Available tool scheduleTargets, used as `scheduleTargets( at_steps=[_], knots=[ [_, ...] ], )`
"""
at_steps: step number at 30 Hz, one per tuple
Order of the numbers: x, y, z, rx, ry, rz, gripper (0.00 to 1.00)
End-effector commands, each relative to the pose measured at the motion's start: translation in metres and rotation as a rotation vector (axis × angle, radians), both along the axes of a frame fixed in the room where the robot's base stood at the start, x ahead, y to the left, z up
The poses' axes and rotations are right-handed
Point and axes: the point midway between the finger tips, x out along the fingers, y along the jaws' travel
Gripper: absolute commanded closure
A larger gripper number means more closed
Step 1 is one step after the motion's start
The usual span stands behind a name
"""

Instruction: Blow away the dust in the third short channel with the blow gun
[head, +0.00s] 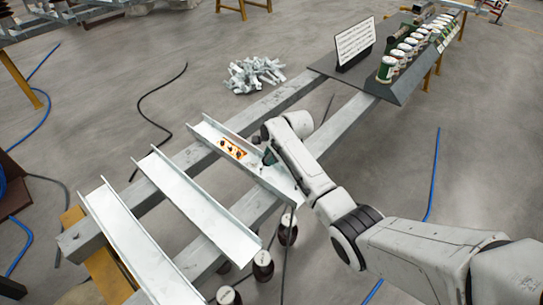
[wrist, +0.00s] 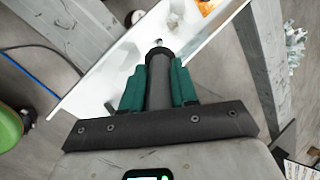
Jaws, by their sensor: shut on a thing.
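Three pale, open channels lie side by side across two long beams in the head view. The rightmost channel (head: 220,133) has an orange and dark patch of dust (head: 232,149) on its floor. My gripper (head: 269,156) is over this channel, to the right of the patch. In the wrist view my gripper (wrist: 158,92) has green fingers shut on a dark grey cylindrical tool, the blow gun (wrist: 159,70). Its front end points toward the white channel floor (wrist: 195,50). The orange patch (wrist: 207,6) shows at the top edge, ahead and to the right. The blow gun's rear is hidden.
The middle channel (head: 195,203) and left channel (head: 125,235) look empty. Several dark-bodied jars (head: 263,265) stand below the beams. A dark bench (head: 400,88) with cans and a sign stands at the back right. Hoses and a metal scrap pile (head: 255,74) lie on the floor.

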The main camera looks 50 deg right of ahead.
Motion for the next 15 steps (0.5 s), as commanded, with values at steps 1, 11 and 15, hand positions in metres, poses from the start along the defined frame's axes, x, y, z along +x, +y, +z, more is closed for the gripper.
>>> scheduleTargets(
  at_steps=[1, 11, 15],
  knots=[
    [0.002, 0.0, 0.0, 0.0, -0.001, 0.0, 1.0],
    [0.011, 0.0, 0.0, -0.001, -0.001, 0.001, 1.0],
    [0.014, 0.0, 0.001, 0.0, -0.001, 0.0, 1.0]
  ],
)
